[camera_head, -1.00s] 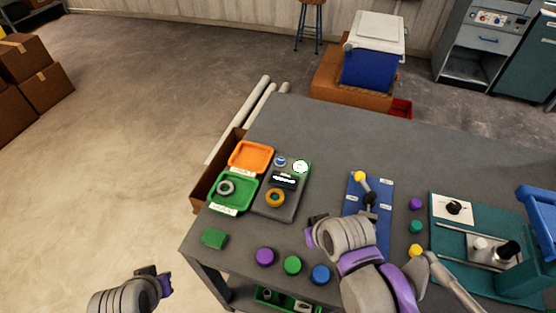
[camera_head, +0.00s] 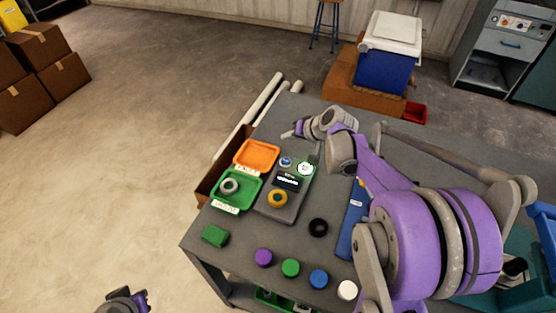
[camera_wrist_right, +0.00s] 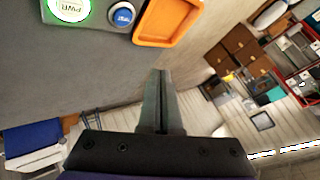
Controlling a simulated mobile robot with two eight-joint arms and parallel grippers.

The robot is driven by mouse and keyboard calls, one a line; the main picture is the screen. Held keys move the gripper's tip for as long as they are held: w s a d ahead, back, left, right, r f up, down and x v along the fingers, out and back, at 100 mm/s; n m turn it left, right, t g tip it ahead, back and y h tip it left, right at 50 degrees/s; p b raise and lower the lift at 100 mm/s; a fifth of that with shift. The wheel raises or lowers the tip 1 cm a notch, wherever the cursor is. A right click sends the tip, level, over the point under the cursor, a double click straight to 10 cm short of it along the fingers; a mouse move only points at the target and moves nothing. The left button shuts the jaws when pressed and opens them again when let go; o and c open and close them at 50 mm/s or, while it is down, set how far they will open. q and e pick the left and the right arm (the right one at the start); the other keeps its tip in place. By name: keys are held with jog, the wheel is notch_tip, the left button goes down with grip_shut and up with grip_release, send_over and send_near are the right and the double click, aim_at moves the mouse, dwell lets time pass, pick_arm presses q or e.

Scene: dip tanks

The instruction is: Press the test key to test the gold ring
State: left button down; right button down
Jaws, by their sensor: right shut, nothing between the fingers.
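The gold ring (camera_head: 277,198) lies on the near end of the grey tester (camera_head: 292,210), below its small dark display. The blue test key (camera_head: 285,162) is at the tester's far end, beside the white-green power button (camera_head: 305,168). In the right wrist view, the blue key marked TEST (camera_wrist_right: 123,15) and the lit PWR button (camera_wrist_right: 70,9) show at the top edge. My right gripper (camera_head: 288,134) is shut and empty near the tester's far end, apart from the key; its fingers (camera_wrist_right: 160,78) are together. My left gripper (camera_head: 140,297) is low at the left, off the table, its fingers unclear.
An orange tray (camera_head: 236,163) and a green tray (camera_head: 219,204) holding a grey ring (camera_head: 229,186) stand left of the tester. A black ring (camera_head: 318,227) and several coloured discs lie nearer the front. My right arm covers much of the table's right side.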

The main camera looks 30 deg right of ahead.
aim_at(288, 163)
jog(key=shift+w, duration=0.1)
dwell(0.3)
